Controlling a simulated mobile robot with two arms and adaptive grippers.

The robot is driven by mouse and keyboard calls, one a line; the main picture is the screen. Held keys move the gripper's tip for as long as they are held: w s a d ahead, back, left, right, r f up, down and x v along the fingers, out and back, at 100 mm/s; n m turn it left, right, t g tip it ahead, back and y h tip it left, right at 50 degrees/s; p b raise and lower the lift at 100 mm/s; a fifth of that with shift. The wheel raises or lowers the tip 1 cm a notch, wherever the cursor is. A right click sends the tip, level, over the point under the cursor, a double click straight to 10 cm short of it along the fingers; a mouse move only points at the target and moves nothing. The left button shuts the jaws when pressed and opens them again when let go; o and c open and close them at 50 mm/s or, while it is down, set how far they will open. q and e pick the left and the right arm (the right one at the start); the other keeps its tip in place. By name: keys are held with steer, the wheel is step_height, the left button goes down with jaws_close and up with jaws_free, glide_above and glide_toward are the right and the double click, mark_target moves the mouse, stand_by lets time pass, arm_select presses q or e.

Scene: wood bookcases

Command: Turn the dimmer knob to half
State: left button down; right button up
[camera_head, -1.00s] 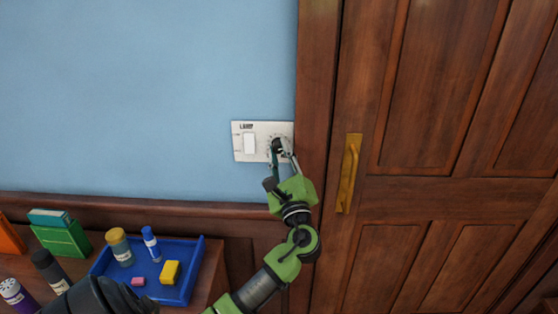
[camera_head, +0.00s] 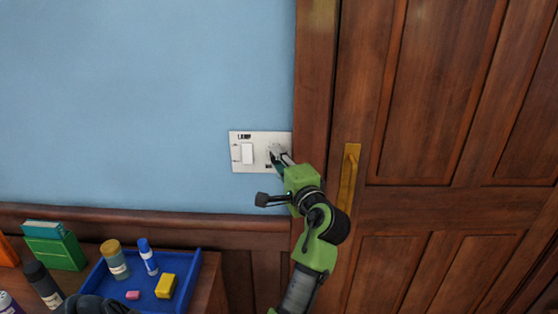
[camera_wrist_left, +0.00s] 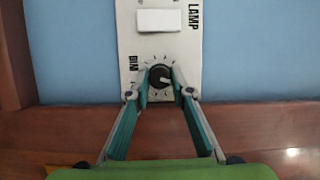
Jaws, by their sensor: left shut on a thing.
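The dimmer knob (camera_wrist_left: 160,76) is a small round black knob with a pale pointer line, on a white wall plate (camera_head: 236,165) beside the door frame. In the left wrist view the plate is marked LAMP and DIM, with tick marks around the knob. My left gripper (camera_head: 275,155) has its fingers on either side of the knob and is shut on it; it also shows in the left wrist view (camera_wrist_left: 160,82). In the head view the fingers hide most of the knob. The pointer points to the side, towards the right in the left wrist view.
A white rocker switch (camera_head: 247,153) is on the same plate. A wooden door (camera_head: 430,120) with a brass handle (camera_head: 348,178) stands to the right. A blue tray (camera_head: 188,262) with small items sits on a wooden surface at lower left.

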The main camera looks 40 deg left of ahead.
arm_select(q)
steer(key=shift+r+n+h+p, duration=0.15)
steer(key=shift+n+h+p, duration=0.4)
steer(key=shift+n, duration=0.75)
steer(key=c, duration=2.1)
jaws_free()
